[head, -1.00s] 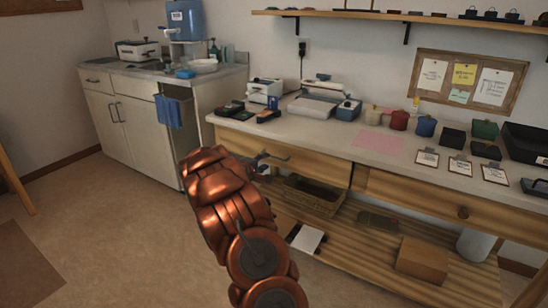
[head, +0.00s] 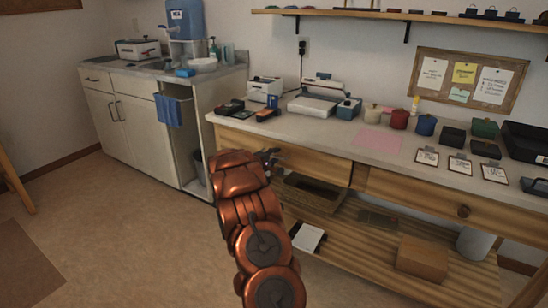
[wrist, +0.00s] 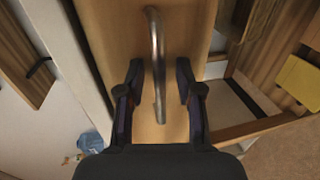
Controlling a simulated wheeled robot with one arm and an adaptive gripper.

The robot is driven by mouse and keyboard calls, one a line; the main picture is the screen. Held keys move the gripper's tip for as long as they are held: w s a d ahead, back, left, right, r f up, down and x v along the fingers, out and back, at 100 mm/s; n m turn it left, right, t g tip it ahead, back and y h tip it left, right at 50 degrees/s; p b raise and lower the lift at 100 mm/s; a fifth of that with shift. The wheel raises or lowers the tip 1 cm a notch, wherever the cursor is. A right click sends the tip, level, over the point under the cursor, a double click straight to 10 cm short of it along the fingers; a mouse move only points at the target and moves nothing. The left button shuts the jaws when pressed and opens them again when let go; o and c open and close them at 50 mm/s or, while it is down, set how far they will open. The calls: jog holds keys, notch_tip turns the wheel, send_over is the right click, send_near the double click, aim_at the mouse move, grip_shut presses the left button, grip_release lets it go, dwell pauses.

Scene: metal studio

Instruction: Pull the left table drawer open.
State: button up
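The left table drawer (head: 318,165) is a pale wooden front under the worktop and looks flush with the table. In the wrist view its front (wrist: 185,25) carries a curved metal bar handle (wrist: 155,60). My gripper (wrist: 158,85) is open, with one finger on each side of the handle's near end and a visible gap on both sides. In the head view my gripper (head: 269,156) is at the left drawer's front, and my copper arm hides part of the drawer. The handle cannot be made out clearly there.
The right drawer (head: 440,203) has a round knob. Below are a slatted shelf (head: 350,235) with a basket (head: 314,192) and a box (head: 422,258). The worktop (head: 340,139) holds machines, pots and cards. The floor (head: 130,220) to the left is clear.

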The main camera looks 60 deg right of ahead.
jog(key=shift+c, duration=0.4)
grip_shut()
jog(key=shift+a+f, duration=0.1)
